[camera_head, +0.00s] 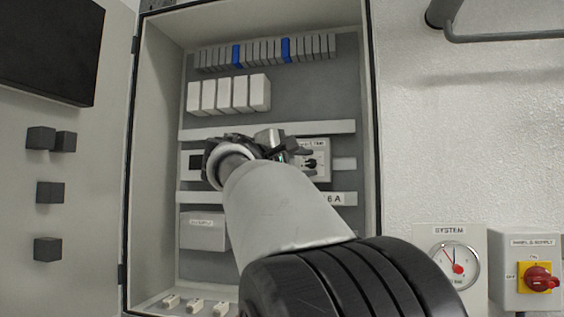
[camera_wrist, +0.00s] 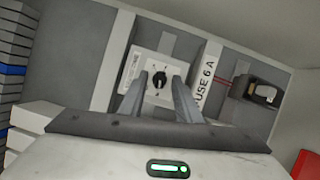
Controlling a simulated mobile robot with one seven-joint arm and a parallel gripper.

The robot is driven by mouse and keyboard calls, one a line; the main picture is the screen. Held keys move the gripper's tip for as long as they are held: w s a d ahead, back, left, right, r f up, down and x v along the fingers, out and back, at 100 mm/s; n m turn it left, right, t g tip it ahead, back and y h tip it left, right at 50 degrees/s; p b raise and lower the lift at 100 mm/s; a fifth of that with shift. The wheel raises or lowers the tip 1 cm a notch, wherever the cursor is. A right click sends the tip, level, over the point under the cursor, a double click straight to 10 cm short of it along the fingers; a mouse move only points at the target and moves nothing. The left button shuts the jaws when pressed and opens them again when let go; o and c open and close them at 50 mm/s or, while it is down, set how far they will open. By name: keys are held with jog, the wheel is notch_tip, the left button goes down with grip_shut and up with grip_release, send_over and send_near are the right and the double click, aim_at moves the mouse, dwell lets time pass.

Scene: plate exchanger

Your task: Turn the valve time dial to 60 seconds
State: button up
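The valve time dial is a small black knob (camera_wrist: 158,82) on a white square plate with marks around it. In the wrist view it shows between my two fingers. My gripper (camera_wrist: 160,77) is open, its fingers apart and pointing at the plate. I cannot tell whether the fingertips reach around the knob or stop short of it. In the head view the dial plate (camera_head: 322,147) shows partly behind my gripper (camera_head: 297,153), with the end of a label reading "TIME" above the knob. The dial's setting is too small to read.
The dial sits inside an open cabinet (camera_head: 154,150) with rows of modules (camera_head: 265,52) and white rails (camera_head: 268,130). A "FUSE 6 A" label (camera_wrist: 206,80) and a dark block (camera_wrist: 258,93) are near it. A system gauge (camera_head: 453,262) and red switch (camera_head: 539,279) are outside, right.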

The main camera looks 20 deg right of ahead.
grip_shut()
jog(key=shift+m, duration=0.3)
jog(key=m+p, duration=0.1)
jog(key=m, duration=0.1)
jog(key=m+g+y+p, duration=0.1)
jog(key=shift+r+m+y, duration=0.3)
jog(key=shift+r+m, duration=0.05)
jog(key=shift+m, duration=0.05)
jog(key=m+y+p, duration=0.1)
jog(key=m+y, duration=0.1)
jog(key=m, duration=0.1)
jog(key=shift+r+m+p, duration=0.1)
jog(key=shift+m+p, duration=0.2)
jog(key=shift+m, duration=0.1)
dwell(0.4)
grip_release()
